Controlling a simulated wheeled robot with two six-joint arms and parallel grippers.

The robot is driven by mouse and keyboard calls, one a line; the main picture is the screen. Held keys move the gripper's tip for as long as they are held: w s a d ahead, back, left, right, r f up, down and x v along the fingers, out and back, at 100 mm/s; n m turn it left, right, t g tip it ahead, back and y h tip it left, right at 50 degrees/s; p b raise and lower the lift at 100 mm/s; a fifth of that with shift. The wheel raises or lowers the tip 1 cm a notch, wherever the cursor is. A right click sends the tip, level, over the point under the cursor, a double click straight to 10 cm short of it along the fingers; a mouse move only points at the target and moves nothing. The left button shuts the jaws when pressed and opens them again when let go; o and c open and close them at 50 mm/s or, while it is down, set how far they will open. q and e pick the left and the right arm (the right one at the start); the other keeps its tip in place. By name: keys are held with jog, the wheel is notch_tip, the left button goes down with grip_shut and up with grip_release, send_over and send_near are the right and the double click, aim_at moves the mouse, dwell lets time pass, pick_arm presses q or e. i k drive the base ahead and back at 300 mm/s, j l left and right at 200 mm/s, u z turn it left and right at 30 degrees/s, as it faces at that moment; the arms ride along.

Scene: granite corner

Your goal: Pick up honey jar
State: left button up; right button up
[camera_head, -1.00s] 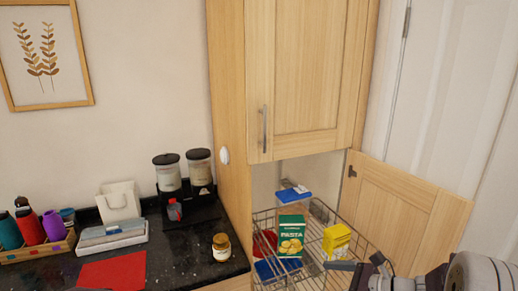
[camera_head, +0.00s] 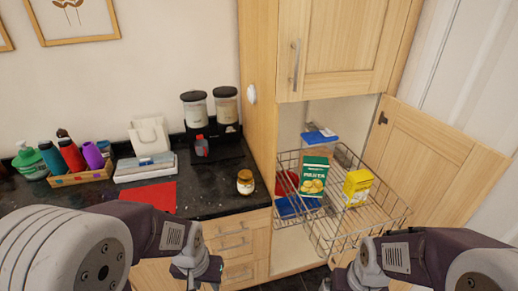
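The honey jar (camera_head: 245,183), small with amber contents and a dark lid, stands upright on the black granite counter (camera_head: 215,203), near its right front corner. My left gripper (camera_head: 203,272) is low in front of the drawers, below and left of the jar and apart from it. Its finger opening does not show clearly. My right gripper (camera_head: 338,284) is at the bottom edge, below the wire basket and partly cut off. Its opening cannot be made out either.
An open pull-out wire basket (camera_head: 335,232) holds a green pasta box (camera_head: 313,178) and a yellow box (camera_head: 357,187) to the right. Two dark-lidded canisters (camera_head: 226,105) stand behind the jar. A red mat (camera_head: 148,196) lies left. The counter around the jar is clear.

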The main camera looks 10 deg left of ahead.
aim_at(245, 180)
jog(key=i+j+u, duration=0.15)
jog(key=j+u, duration=0.15)
jog(key=i+j+u, duration=0.15)
jog(key=j+u, duration=0.15)
jog(key=i+l+u, duration=0.1)
jog(key=i+l, duration=0.25)
jog(key=i, duration=0.05)
